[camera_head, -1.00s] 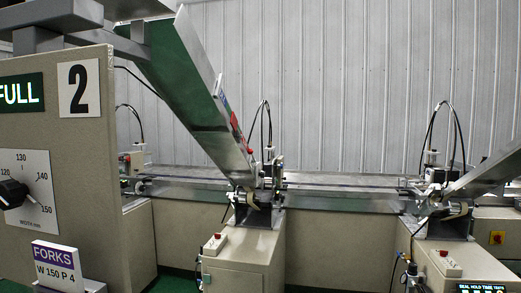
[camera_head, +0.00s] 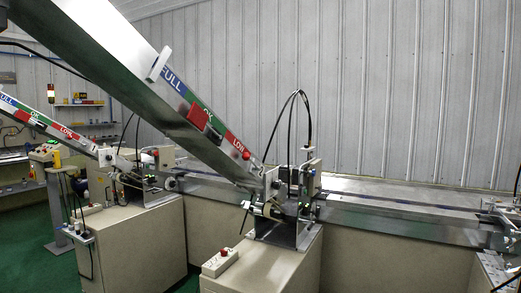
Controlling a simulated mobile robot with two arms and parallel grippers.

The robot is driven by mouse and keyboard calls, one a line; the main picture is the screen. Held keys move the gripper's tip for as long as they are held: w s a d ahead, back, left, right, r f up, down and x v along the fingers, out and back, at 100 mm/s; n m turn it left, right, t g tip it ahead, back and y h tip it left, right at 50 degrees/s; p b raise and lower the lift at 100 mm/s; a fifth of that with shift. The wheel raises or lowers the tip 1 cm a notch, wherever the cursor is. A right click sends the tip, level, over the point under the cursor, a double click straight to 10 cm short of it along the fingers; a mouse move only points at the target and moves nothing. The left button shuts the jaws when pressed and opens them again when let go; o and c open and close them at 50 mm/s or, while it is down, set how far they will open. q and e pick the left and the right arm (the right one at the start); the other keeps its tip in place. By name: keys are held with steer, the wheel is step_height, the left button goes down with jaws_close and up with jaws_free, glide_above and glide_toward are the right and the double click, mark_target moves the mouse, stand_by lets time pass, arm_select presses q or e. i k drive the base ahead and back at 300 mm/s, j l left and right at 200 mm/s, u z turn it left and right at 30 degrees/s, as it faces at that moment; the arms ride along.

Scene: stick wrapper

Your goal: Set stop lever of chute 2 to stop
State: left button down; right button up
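A large metal chute (camera_head: 140,75) slopes down from the upper left to a feeder unit (camera_head: 290,195) on a beige cabinet. Its side carries a band marked FULL, OK and LOW. A small red round knob (camera_head: 246,155) sits near the chute's lower end and may belong to the stop lever; its position is too small to tell. A red block (camera_head: 198,116) sits higher on the band. Neither of my grippers is in view.
A second, similar chute (camera_head: 45,122) with its own cabinet stands farther left. A control box with a red button (camera_head: 221,262) is on the near cabinet. A long conveyor (camera_head: 400,210) runs right. Green floor (camera_head: 30,240) is open at lower left.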

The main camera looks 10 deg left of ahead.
mark_target(246, 156)
steer(key=i+l+u, duration=0.1)
steer(key=i+l, duration=0.6)
steer(key=l, duration=0.15)
steer(key=i+l+u, duration=0.15)
steer(key=i+l, duration=0.2)
steer(key=l, duration=0.1)
